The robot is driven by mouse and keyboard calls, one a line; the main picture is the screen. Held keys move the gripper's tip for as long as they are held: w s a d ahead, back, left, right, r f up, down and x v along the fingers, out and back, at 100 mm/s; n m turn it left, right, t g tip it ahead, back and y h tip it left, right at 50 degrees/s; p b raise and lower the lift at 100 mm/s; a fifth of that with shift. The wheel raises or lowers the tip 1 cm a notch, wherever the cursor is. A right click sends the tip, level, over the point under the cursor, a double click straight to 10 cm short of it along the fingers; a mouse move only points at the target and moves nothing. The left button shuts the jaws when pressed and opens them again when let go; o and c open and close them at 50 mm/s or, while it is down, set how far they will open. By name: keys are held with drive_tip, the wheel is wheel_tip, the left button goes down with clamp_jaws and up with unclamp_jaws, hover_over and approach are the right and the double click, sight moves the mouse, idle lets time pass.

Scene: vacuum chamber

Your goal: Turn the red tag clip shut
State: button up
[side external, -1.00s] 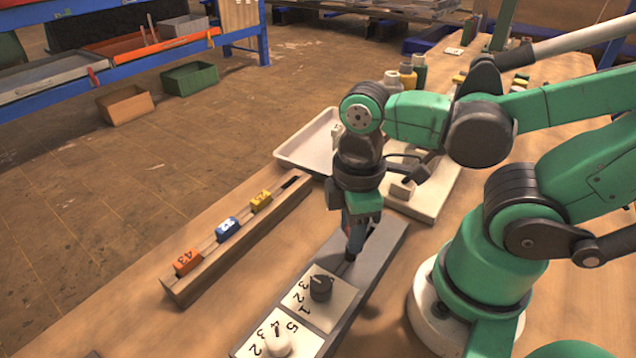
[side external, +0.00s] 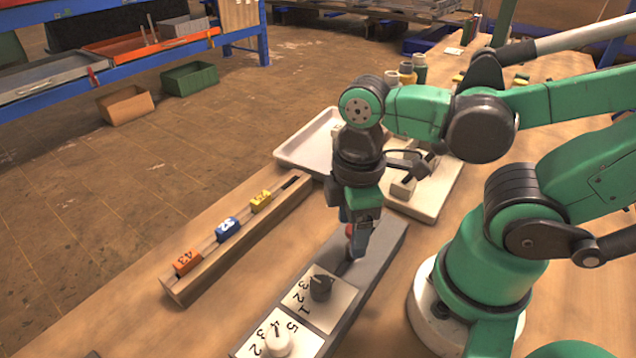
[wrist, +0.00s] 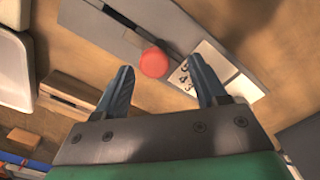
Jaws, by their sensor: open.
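A red round-ended piece (wrist: 153,62) shows on the grey panel (wrist: 215,60) beside a dark slot; I take it to be the red tag clip. In the side view a bit of red (side external: 349,231) shows beside my fingers, the rest hidden by them. My gripper (side external: 361,252) points down over the far half of the panel (side external: 385,245). In the wrist view my gripper (wrist: 160,65) is open, with the red piece between the fingertips in the picture. I cannot tell whether a finger touches it.
A black knob (side external: 320,287) and a white knob (side external: 277,343) sit on numbered plates at the panel's near end. A wooden rail (side external: 240,247) with orange, blue and yellow tags lies to the left. A white tray (side external: 300,150) stands behind. Bare table lies between rail and panel.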

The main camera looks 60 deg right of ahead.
drive_tip(key=shift+r, duration=2.55)
drive_tip(key=w+d+m+t, duration=0.3)
drive_tip(key=w+m+t, duration=0.4)
drive_tip(key=w+m, duration=0.2)
drive_tip(key=shift+w+d, duration=0.15)
drive_tip(key=shift+w, duration=0.1)
drive_tip(key=shift+o, duration=0.2)
